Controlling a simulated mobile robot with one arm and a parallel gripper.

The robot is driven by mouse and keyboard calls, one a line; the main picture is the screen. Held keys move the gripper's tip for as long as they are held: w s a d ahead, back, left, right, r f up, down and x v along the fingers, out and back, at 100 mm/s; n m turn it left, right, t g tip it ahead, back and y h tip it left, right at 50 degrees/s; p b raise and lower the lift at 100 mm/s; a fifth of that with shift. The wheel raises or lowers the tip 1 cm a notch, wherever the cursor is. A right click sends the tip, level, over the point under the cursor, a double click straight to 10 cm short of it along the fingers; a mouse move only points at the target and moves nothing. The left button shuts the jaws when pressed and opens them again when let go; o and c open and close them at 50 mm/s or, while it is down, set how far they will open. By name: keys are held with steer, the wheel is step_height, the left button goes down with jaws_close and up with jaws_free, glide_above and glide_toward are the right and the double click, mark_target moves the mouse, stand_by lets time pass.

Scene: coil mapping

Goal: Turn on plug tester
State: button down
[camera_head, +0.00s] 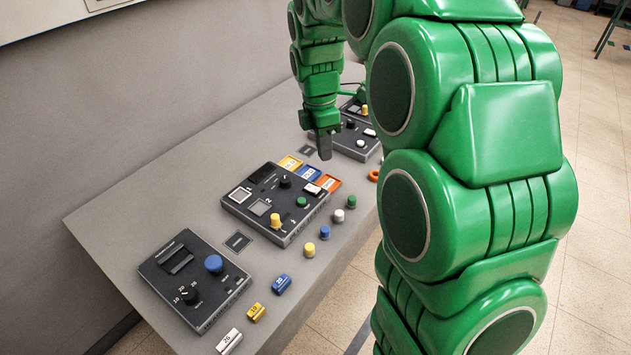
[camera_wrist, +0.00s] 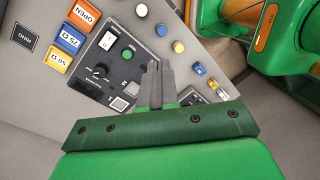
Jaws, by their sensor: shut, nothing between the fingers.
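Several dark control boxes stand on the grey table, and I cannot tell for sure which is the plug tester. In the wrist view the switch (camera_wrist: 107,41) and green knob (camera_wrist: 127,53) show beyond my fingers. My gripper (camera_head: 324,148) is shut and empty, pointing down above the table near the middle box's far end. In the wrist view its fingertips (camera_wrist: 154,66) overlap that box.
A front box (camera_head: 196,280) has a blue knob (camera_head: 214,264) and a numbered dial. A back box (camera_head: 355,140) is partly hidden by my arm. Coloured blocks (camera_head: 309,173) lie beyond the middle box. Loose pegs (camera_head: 324,232) and coil blocks (camera_head: 281,284) line the table's right edge.

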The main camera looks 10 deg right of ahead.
mark_target(317, 189)
steer(key=w+a+f+n, duration=0.2)
steer(key=w+f+n, duration=0.4)
steer(key=w, duration=0.5)
steer(key=shift+n, duration=0.5)
steer(key=f, duration=0.4)
steer(key=s+d+f, duration=0.1)
steer(key=f, duration=0.8)
steer(key=shift+s+d+f, duration=0.2)
steer(key=shift+f, duration=0.15)
steer(key=shift+s+d+f+t, duration=0.1)
steer(key=shift+d+f+t, duration=0.1)
steer(key=shift+t, duration=0.1)
steer(key=shift+a, duration=0.1)
